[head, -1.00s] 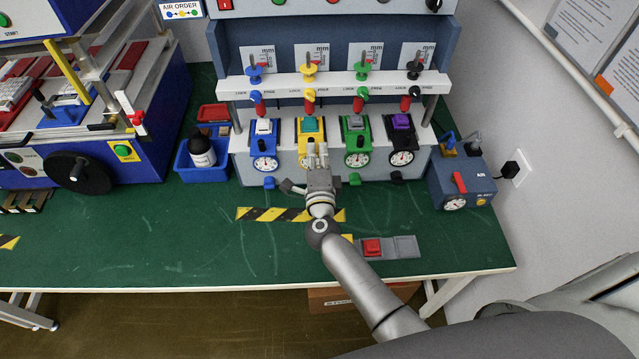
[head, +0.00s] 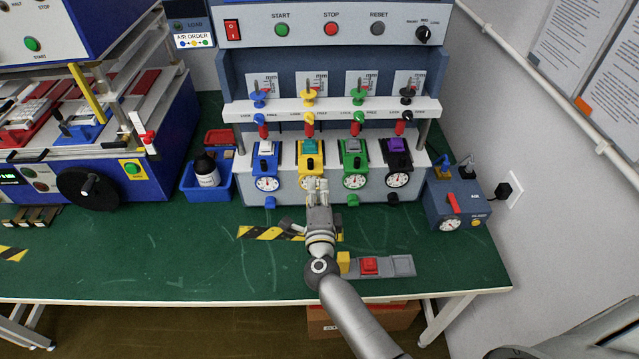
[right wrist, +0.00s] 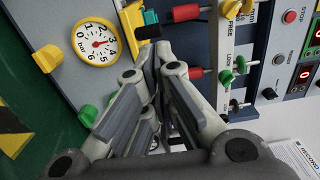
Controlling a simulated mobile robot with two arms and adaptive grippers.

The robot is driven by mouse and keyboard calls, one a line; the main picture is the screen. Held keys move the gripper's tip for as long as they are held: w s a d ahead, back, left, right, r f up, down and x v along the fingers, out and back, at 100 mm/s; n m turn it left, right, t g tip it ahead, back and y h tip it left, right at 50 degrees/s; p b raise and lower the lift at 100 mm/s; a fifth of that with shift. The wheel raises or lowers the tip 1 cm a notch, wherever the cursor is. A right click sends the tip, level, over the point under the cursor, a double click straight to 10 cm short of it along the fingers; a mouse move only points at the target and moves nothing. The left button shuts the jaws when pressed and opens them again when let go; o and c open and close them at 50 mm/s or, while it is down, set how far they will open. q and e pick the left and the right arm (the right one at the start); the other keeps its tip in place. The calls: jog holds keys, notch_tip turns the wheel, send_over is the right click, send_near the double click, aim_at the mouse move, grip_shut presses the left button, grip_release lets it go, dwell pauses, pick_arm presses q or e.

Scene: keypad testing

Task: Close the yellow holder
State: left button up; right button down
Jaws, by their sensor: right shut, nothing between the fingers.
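The yellow holder (head: 311,146) is second from the left in the row on the workstation, with a teal block in it. My right gripper (head: 317,182) is in front of and below the holder, partly covering the gauge in the head view. Its fingers (right wrist: 158,52) are together and empty, close to the black handle by the teal block. I cannot tell whether they touch it. The holder's exact lid position is unclear. My left gripper is out of view.
Blue (head: 264,149), green (head: 352,149) and black (head: 398,146) holders stand beside the yellow one. A blue bin (head: 188,184) with a bottle is to the left, an air unit (head: 455,207) to the right. A red button (head: 369,265) lies in front.

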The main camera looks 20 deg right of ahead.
jog(key=s+a+n+g+y+b, duration=0.1)
jog(key=s+a+n+g+y, duration=0.1)
jog(key=s+a+n+y, duration=0.6)
jog(key=s+a+n+g+y+b, duration=0.1)
jog(key=s+a+n+g+y, duration=0.2)
jog(key=s+n, duration=0.5)
jog(key=s+d+f+n+g+h, duration=0.3)
jog(key=s+d+n+g, duration=0.1)
jog(key=s+d, duration=0.35)
jog(key=s+d+f+n+g+h, duration=0.3)
jog(key=s+d+f+g, duration=0.15)
jog(key=s+d, duration=0.35)
notch_tip(320, 180, down, 26)
jog(key=s+a+g, duration=0.2)
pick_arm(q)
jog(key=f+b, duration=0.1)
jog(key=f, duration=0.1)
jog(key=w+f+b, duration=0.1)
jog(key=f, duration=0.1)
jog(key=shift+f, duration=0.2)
pick_arm(e)
jog(key=s+d+f, duration=0.3)
jog(key=s+f, duration=1.4)
jog(key=f, duration=0.1)
jog(key=shift+d+f+n+g, duration=0.2)
jog(key=shift+n+g, duration=0.1)
jog(key=shift+g, duration=0.15)
